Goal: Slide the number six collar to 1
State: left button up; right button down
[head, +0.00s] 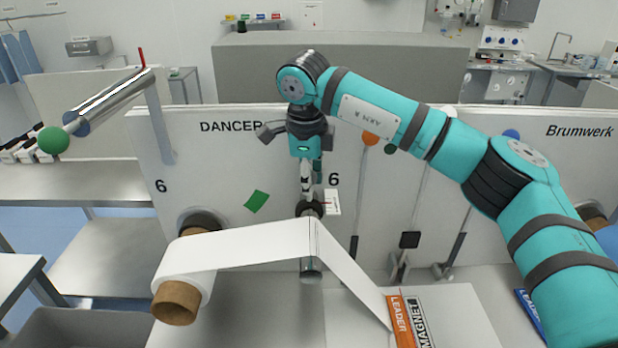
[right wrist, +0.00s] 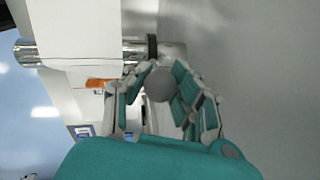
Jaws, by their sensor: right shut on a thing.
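The number six collar shows as a dark ring (head: 309,208) on the number six roller (head: 311,272), near the white panel, below the label 6. In the right wrist view the dark ring (right wrist: 152,47) sits around the shiny roller (right wrist: 174,50), beside the edge of the white web (right wrist: 75,30). My right gripper (head: 307,198) reaches down from above at the collar. In the right wrist view its fingers (right wrist: 158,95) are closed around a rounded grey part below the ring, seemingly part of the collar. A small white scale card (head: 332,202) is behind; its marks are unreadable. My left gripper is out of view.
The white web (head: 240,245) runs from a roll with a brown core (head: 177,302) over the roller, then down to the orange LEADER strip (head: 401,322). Levers (head: 409,240) stand at right.

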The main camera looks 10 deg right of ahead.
jog(key=shift+r, duration=0.1)
jog(key=shift+w+d+b, duration=0.1)
jog(key=shift+w+b, duration=0.2)
jog(key=shift+w, duration=0.1)
jog(key=c, duration=1)
grip_release()
jog(key=shift+s+r, duration=0.1)
jog(key=shift+s, duration=0.1)
